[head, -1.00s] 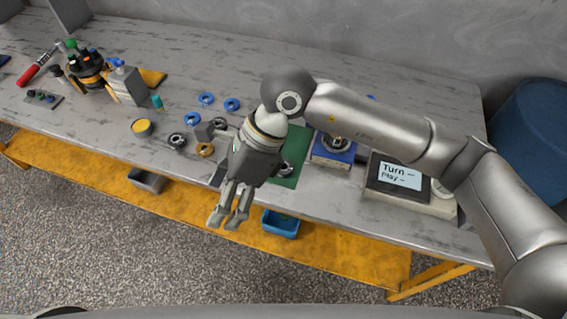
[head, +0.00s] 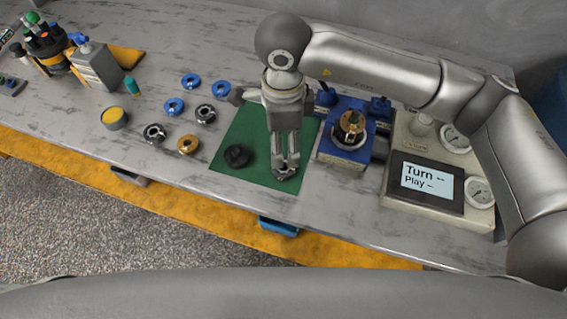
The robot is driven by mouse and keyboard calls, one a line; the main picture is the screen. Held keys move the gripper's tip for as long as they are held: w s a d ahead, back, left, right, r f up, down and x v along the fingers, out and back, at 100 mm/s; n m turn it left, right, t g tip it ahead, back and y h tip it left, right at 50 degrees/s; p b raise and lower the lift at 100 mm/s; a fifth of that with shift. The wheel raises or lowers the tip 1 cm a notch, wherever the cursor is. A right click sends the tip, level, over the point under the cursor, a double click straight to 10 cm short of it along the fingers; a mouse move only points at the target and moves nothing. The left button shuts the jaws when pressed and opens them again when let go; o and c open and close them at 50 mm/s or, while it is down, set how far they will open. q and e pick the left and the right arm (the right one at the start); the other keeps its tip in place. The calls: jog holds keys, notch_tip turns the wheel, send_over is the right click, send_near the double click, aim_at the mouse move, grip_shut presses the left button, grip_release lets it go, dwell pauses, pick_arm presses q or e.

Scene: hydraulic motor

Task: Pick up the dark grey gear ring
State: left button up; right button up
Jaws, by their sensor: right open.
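My right gripper (head: 286,166) points down over the green mat (head: 255,130). It is open, and its fingertips are right at a small grey ring-like part (head: 284,175) near the mat's front right corner. The fingers partly hide this part; I cannot tell whether they touch it. A darker, black toothed part (head: 236,156) lies flat on the mat to the left of the gripper. Which of these two is the dark grey gear ring is not certain from this view. My left gripper is not in view.
A blue fixture (head: 345,155) with a round copper-coloured part stands right of the mat, beside a display box (head: 432,186). Left of the mat lie dark metal rings (head: 154,132), an orange ring (head: 188,144) and blue rings (head: 174,106).

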jog(key=f, duration=0.1)
send_over(284, 165)
jog(key=s, duration=0.2)
jog(key=f+p, duration=0.1)
jog(key=f, duration=0.3)
jog(key=shift+w+f, duration=0.1)
jog(key=shift+w, duration=0.1)
jog(key=shift+f, duration=0.35)
jog(key=f+p, duration=0.1)
jog(key=f, duration=0.3)
jog(key=shift+w+p, duration=0.2)
jog(key=shift+p, duration=0.1)
jog(key=shift+f, duration=0.65)
jog(key=shift+a, duration=0.1)
jog(key=c, duration=1.4)
jog(key=shift+o, duration=0.2)
jog(key=shift+w+r, duration=0.1)
